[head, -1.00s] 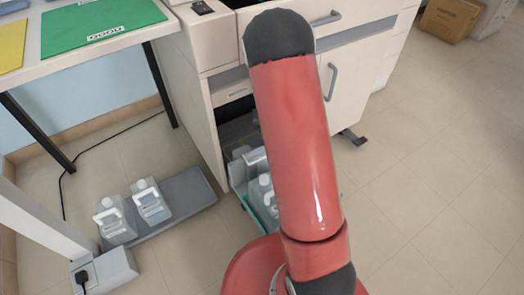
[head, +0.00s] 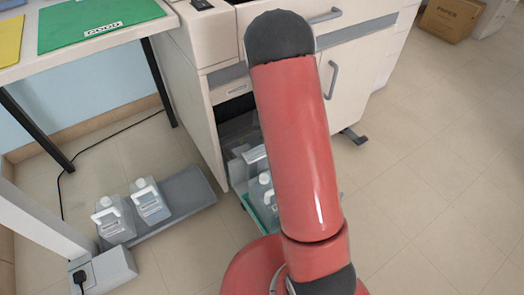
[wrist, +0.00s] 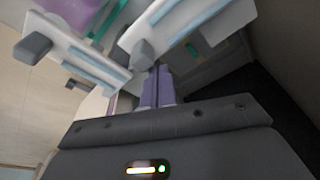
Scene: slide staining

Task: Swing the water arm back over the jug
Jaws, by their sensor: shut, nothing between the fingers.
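My gripper (wrist: 157,85) shows in the wrist view, its narrow fingers shut together with nothing held. Two pale swing arms with blue strips show there, a left one (wrist: 78,52) and a right one (wrist: 190,22). Each has a grey end block, and the right arm's block is close to my fingertips. I cannot tell which is the water arm, or whether my fingers touch it. In the head view, a white-capped jug (head: 265,188) stands in the open cabinet bay on a teal tray (head: 248,206), partly hidden by my arm. My gripper is hidden there.
The cabinet (head: 190,95) has a drawer and door handle at right. A table (head: 100,48) is at upper left.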

